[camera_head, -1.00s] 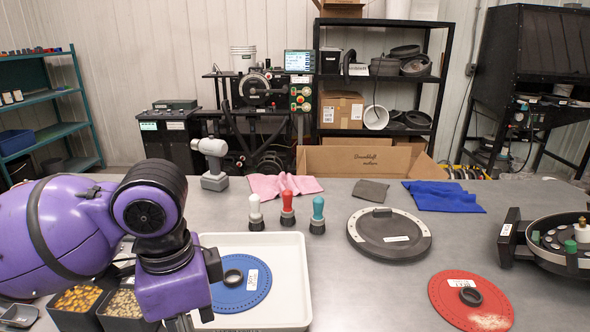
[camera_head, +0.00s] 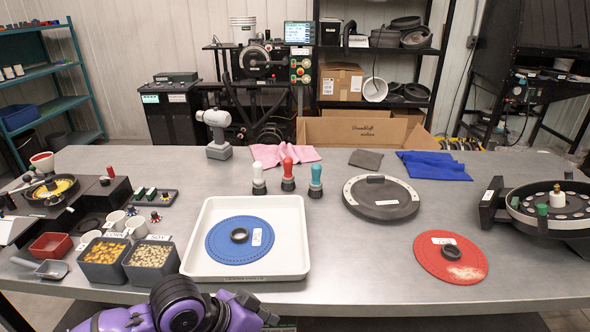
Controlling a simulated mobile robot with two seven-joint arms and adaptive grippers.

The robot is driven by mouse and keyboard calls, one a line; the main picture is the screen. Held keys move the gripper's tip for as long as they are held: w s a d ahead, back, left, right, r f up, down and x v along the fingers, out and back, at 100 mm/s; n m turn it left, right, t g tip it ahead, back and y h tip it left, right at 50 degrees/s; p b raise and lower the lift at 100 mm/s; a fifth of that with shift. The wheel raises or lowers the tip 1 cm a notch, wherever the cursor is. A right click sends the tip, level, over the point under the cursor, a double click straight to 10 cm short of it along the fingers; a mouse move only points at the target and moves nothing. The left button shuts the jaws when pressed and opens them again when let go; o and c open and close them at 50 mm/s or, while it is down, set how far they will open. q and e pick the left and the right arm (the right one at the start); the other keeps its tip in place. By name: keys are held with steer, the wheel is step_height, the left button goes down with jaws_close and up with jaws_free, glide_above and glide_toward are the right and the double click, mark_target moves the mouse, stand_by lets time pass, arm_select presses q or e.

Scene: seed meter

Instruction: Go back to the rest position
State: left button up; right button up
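My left arm is low at the bottom edge, in front of the table's (camera_head: 400,275) near edge. The dark end of my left gripper (camera_head: 258,306) shows beside the purple links; its fingers are too small and cut off to tell whether they are open. It is clear of the tray. The white tray (camera_head: 294,262) holds a blue disc (camera_head: 222,243) with a black ring on it. A red disc (camera_head: 428,262) with a dark ring lies on the table at the right. My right gripper is not in view.
Corn (camera_head: 104,252) and soy (camera_head: 149,256) bins stand left of the tray. Three capped tools (camera_head: 288,175) stand behind it. A dark round lid (camera_head: 380,200) and a seed meter housing (camera_head: 548,215) are to the right. The table's front middle is clear.

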arm_select(q)
step_height(320, 180, down, 8)
steer(key=s+a+n+t+p, duration=0.1)
steer(key=s+a+n+t, duration=0.1)
steer(key=s+n+t, duration=0.15)
steer(key=s+a+f+n+t+y+p, duration=0.1)
steer(key=s+a+f+n+y, duration=0.1)
steer(key=s+a+f, duration=0.3)
steer(key=s+a+f+n+t+y+p, duration=0.1)
steer(key=s+a+f+n+y, duration=0.2)
steer(key=s+a, duration=0.4)
steer(key=s+f, duration=0.1)
steer(key=s, duration=0.4)
steer(key=shift+a+f+y, duration=0.25)
steer(key=shift+f+y, duration=0.15)
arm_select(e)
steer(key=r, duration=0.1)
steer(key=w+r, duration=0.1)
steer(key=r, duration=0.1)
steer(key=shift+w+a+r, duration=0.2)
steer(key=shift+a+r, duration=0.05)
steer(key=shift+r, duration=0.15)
arm_select(q)
steer(key=shift+t, duration=0.25)
